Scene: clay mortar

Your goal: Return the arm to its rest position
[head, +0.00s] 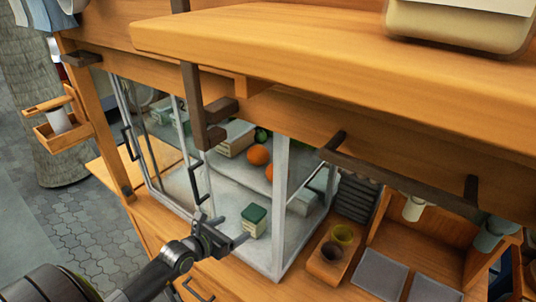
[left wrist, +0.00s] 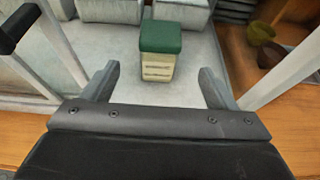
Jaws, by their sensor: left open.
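My left gripper (head: 222,238) is at the open front of a glass display case (head: 282,215) in the head view. In the left wrist view its two fingers (left wrist: 160,85) are spread wide with nothing between them. A small cream box with a green lid (head: 254,221) stands upright on the case floor, just beyond the fingertips and apart from them. The box also shows in the left wrist view (left wrist: 160,50). My right gripper is in neither view.
The case holds orange fruit (head: 258,154) and pale boxes (head: 236,139) further back. A dark door handle (head: 198,182) stands close to my left gripper. A thick wooden shelf (head: 350,60) overhangs the case. Two cups (head: 342,235) sit in a wooden holder at the right.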

